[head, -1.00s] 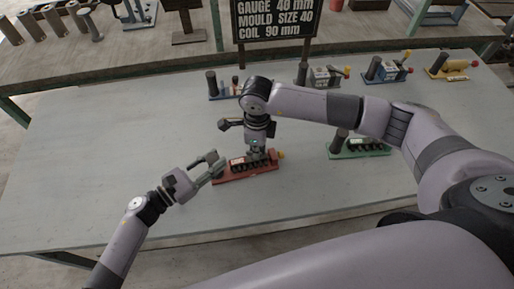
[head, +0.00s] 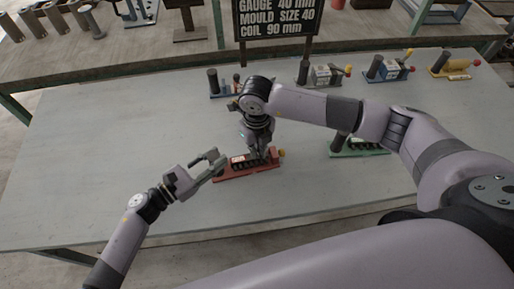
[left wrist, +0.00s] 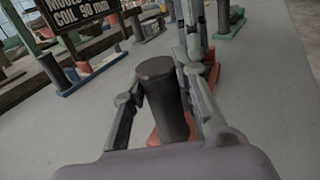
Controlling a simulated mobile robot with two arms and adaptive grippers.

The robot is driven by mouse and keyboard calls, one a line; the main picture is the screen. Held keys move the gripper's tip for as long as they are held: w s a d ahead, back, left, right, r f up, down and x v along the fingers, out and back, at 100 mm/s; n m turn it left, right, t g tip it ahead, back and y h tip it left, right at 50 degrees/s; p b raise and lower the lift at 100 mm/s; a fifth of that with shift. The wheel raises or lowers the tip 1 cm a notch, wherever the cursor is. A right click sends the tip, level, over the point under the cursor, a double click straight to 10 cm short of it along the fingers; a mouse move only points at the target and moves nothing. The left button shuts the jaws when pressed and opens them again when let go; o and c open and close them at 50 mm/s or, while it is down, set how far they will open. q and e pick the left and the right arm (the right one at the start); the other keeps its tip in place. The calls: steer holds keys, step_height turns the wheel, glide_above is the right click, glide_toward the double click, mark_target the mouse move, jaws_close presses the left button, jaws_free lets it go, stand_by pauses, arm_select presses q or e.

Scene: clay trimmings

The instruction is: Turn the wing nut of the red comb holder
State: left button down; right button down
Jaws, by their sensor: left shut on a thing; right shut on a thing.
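The red comb holder (head: 240,174) lies on the grey table, with a row of dark pieces along it and a yellow knob (head: 282,153) at its right end. My left gripper (head: 219,164) is shut on its dark upright post at the left end. In the left wrist view this post (left wrist: 160,100) stands between the two fingers, with some red base (left wrist: 155,138) behind. My right gripper (head: 264,154) points down at the holder's right end and is shut on the wing nut there. Its fingers hide most of the nut.
A green holder (head: 362,153) stands to the right, partly behind my right arm. Blue (head: 388,70), yellow (head: 455,68) and other holders line the table's back edge. A dark sign (head: 277,18) stands behind. The table's left side is clear.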

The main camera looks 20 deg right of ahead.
steer(key=shift+m, duration=0.4)
steer(key=c, duration=1.8)
jaws_free()
steer(key=shift+o, duration=0.2)
steer(key=shift+r, duration=0.15)
step_height(320, 180, up, 12)
arm_select(q)
steer(key=c, duration=1.2)
jaws_free()
